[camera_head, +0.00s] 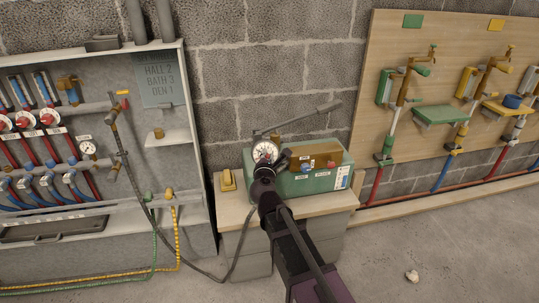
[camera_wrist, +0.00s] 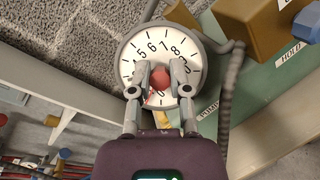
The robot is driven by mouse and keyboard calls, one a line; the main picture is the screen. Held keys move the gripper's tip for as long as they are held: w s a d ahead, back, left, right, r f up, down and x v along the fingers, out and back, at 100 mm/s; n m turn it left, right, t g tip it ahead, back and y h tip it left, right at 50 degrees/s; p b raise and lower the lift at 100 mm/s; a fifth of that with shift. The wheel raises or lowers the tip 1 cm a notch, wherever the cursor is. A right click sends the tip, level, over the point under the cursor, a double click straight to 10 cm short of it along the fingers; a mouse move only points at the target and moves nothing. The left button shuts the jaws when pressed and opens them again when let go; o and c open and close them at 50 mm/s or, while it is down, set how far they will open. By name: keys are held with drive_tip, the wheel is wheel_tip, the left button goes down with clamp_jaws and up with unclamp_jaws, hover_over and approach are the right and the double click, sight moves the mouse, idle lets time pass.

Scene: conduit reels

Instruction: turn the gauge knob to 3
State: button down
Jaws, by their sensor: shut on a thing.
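The gauge is a round white dial with black numbers; its face (camera_wrist: 165,37) fills the upper middle of the wrist view, with 5, 6, 7 and 8 readable along the top. In the head view the gauge (camera_head: 265,149) stands at the left end of the green pump unit (camera_head: 301,184). A red knob (camera_wrist: 160,77) sits at the middle of the dial. My gripper (camera_wrist: 161,72) is shut on the knob, one finger on each side. The fingers hide part of the dial. A thin red mark shows low on the dial, left of centre; its exact reading is unclear.
The pump unit stands on a wooden-topped bench (camera_head: 237,212), with a yellow block (camera_head: 228,180) to its left. A long grey lever (camera_head: 300,119) rises behind the gauge. A dark hose passes beside the dial. A pipe cabinet stands left, a pipework board (camera_head: 390,30) right.

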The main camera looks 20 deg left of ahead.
drive_tip(key=m+h+p, duration=0.1)
drive_tip(key=m, duration=0.2)
drive_tip(key=m+g+h+p, duration=0.1)
drive_tip(key=m+p, duration=0.1)
drive_tip(key=m, duration=0.2)
drive_tip(key=shift+w+a+r+g+h, duration=0.1)
drive_tip(key=shift+w+r+g+h, duration=0.1)
drive_tip(key=shift+g+h, duration=0.1)
drive_tip(key=m+g+p, duration=0.1)
drive_tip(key=m+p, duration=0.1)
drive_tip(key=m, duration=0.2)
drive_tip(key=shift+f+m, duration=0.1)
drive_tip(key=shift+m, duration=0.2)
drive_tip(key=shift+p, duration=0.3)
drive_tip(key=c, duration=0.6)
unclamp_jaws()
drive_tip(key=shift+g, duration=0.3)
drive_tip(key=shift+s, duration=0.1)
drive_tip(key=shift+f+h, duration=0.1)
drive_tip(key=shift+h, duration=0.2)
